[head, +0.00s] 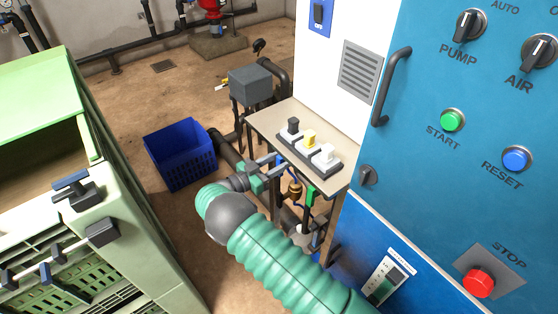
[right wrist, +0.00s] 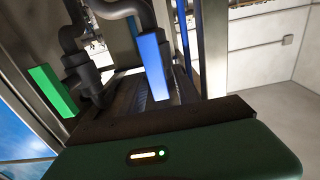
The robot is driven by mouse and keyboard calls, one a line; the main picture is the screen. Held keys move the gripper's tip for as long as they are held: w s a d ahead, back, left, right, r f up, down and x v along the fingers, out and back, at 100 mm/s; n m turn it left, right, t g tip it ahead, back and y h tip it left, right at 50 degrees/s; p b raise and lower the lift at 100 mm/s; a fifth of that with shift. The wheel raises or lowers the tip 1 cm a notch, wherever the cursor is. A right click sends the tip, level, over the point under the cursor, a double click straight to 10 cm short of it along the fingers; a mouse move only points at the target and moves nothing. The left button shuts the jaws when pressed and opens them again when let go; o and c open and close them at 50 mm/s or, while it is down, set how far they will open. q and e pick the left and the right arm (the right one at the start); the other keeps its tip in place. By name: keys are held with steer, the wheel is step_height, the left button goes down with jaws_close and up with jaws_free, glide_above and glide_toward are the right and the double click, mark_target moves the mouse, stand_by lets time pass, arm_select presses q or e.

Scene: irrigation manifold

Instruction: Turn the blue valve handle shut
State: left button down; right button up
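The blue valve handle (right wrist: 153,66) is a flat blue bar hanging down in front of dark pipework in the right wrist view, just beyond my right gripper's dark front edge. A small blue piece shows at the fingertips in the head view (head: 280,158); it is partly hidden. My right gripper (head: 274,167) reaches in from below, under the front edge of the beige shelf. Its two fingers look apart, close to the blue piece; I cannot tell whether they touch it. A green handle (right wrist: 52,91) is to the left in the wrist view. My left gripper is not in view.
The beige shelf (head: 262,120) with a switch block (head: 308,148) overhangs the pipes. A blue control panel (head: 420,150) stands at right. A blue crate (head: 180,155) is on the floor and a green cabinet (head: 150,240) at left. Floor between them is clear.

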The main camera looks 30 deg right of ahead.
jaws_close()
steer(key=m+b, duration=0.3)
steer(key=m, duration=0.1)
steer(key=shift+s+f+b, duration=0.25)
steer(key=shift+s+b, duration=0.1)
steer(key=shift+s, duration=0.05)
steer(key=shift+s+f+m+b, duration=0.35)
steer(key=shift+m+b, duration=2)
steer(key=shift+b, duration=0.45)
steer(key=shift+s+f+m+b, duration=0.25)
steer(key=shift+f+m+b, duration=0.15)
steer(key=shift+m+b, duration=2.25)
steer(key=shift+s+f+m+b, duration=0.35)
steer(key=shift+m+b, duration=1.75)
steer(key=shift+b, duration=0.9)
steer(key=shift+o, duration=0.9)
jaws_free()
steer(key=shift+w+d, duration=0.1)
steer(key=shift+d, duration=0.05)
